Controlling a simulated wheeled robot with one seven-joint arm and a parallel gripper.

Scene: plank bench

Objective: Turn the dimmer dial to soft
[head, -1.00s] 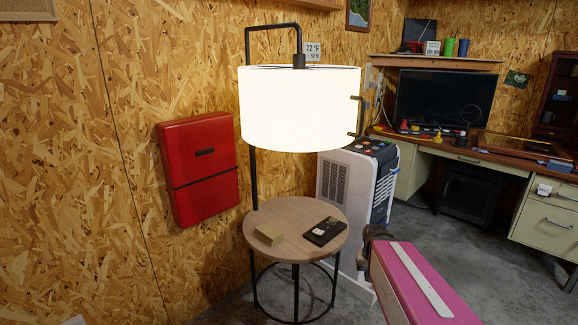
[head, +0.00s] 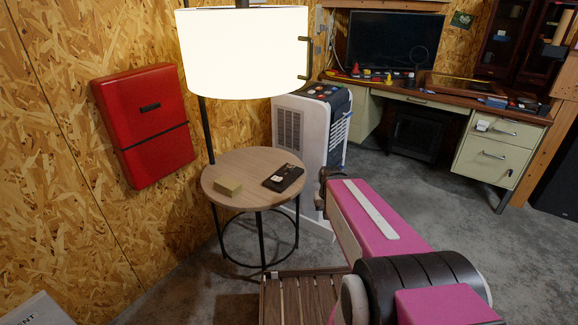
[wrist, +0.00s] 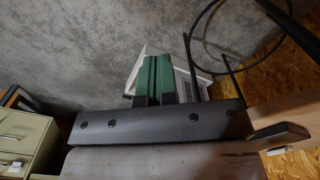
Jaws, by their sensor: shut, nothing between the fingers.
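A lit drum lamp (head: 243,52) stands over a round wooden side table (head: 232,165). On the table lies a small flat black device (head: 284,178) with a pale patch on top. No dial can be clearly made out on it at this size. My pink arm reaches toward the table's right side, and my gripper is hidden behind it in the head view. In the wrist view my gripper (wrist: 153,68) shows two green fingers pressed together, with nothing between them. They are apart from the table, whose edge shows at the right there.
A tan block (head: 228,187) lies on the table. A white appliance (head: 300,135) stands close behind it. A red case (head: 143,124) is on the left wall. A slatted wooden piece (head: 292,298) is below the table, near my arm. Open floor lies toward the desk (head: 440,101).

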